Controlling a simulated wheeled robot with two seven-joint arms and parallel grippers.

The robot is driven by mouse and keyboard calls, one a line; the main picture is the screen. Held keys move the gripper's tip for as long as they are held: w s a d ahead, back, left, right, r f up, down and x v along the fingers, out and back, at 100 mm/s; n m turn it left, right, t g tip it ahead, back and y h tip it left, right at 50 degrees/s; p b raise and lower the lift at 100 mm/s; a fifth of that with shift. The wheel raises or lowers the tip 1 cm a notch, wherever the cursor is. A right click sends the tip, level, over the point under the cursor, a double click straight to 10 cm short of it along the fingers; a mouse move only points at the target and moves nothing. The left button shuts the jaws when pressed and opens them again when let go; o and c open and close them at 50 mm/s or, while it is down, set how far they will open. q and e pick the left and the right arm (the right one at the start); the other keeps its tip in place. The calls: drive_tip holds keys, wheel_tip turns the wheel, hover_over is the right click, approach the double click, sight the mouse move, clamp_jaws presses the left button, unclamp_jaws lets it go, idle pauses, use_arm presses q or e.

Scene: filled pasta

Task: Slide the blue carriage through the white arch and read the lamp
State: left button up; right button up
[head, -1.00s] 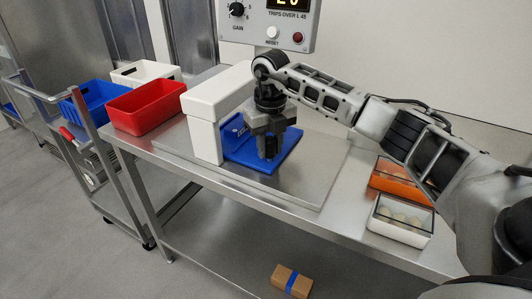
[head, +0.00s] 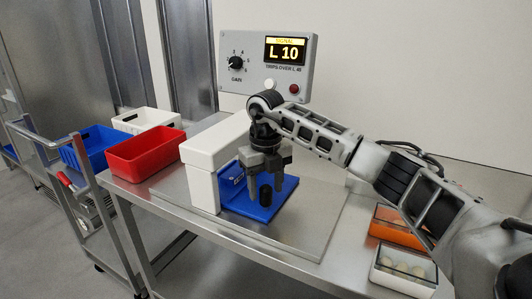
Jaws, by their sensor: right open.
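The blue carriage (head: 246,205) lies on a metal plate on the bench, just right of the white arch (head: 203,175). Its left end is hidden behind the arch's near post. A dark upright knob (head: 265,190) stands on it. My right gripper (head: 266,184) points down over the carriage, fingers open on either side of the knob. The control box (head: 238,82) behind has a yellow-lit display (head: 285,51) reading "SIGNAL" and "L 10". It also has a gain dial, a red round lamp or button (head: 294,88) and a white button (head: 270,85). My left gripper is not in view.
A red bin (head: 145,155) stands on the bench left of the arch. An orange tray (head: 395,228) and a white tray (head: 403,270) of pale round pieces sit at right under my arm.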

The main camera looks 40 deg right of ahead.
wheel_tip(320, 180, up, 14)
drive_tip(key=shift+f+p, duration=0.25)
drive_tip(key=shift+p, duration=0.05)
